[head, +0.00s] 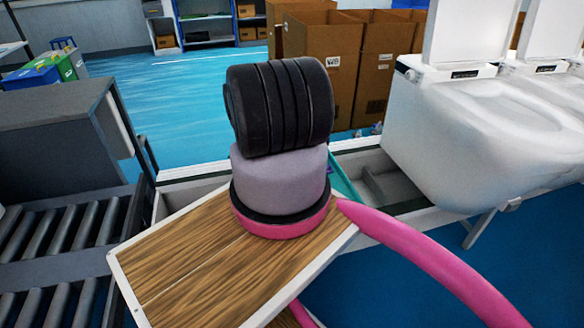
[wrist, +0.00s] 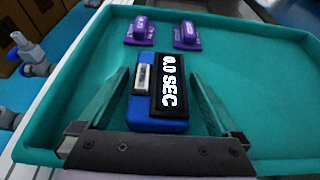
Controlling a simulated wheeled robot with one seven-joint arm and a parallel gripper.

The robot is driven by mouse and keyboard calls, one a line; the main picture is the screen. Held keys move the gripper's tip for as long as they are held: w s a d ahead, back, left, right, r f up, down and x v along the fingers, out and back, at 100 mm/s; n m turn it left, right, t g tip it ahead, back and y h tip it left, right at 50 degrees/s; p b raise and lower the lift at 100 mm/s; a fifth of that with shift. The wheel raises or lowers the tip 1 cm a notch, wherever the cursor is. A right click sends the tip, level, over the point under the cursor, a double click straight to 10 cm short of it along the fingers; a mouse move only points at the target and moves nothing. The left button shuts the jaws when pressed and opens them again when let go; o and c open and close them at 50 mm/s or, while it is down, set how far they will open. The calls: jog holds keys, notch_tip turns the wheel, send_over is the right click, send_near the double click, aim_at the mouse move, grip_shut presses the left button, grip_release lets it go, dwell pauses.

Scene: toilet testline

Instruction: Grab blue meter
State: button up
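The blue meter (wrist: 158,126) lies on a teal tray (wrist: 70,75) in the wrist view, its dark display reading "0.0 SEC". My gripper (wrist: 161,68) is open, with one finger on the left and one on the right of the meter. Teal tray shows between the fingers and the meter's near end; contact farther along cannot be told. In the head view my arm hides the gripper and meter, and only a sliver of the teal tray (head: 343,180) shows behind it.
Two purple items, one left (wrist: 140,31) and one right (wrist: 186,36), lie toward the tray's far side. In the head view, a white toilet (head: 480,125) stands right of my arm, cardboard boxes (head: 330,60) behind, and a roller conveyor (head: 60,235) at left.

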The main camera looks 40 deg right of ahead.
jog(key=c, duration=1.3)
jog(key=shift+r, duration=0.1)
jog(key=shift+c, duration=0.2)
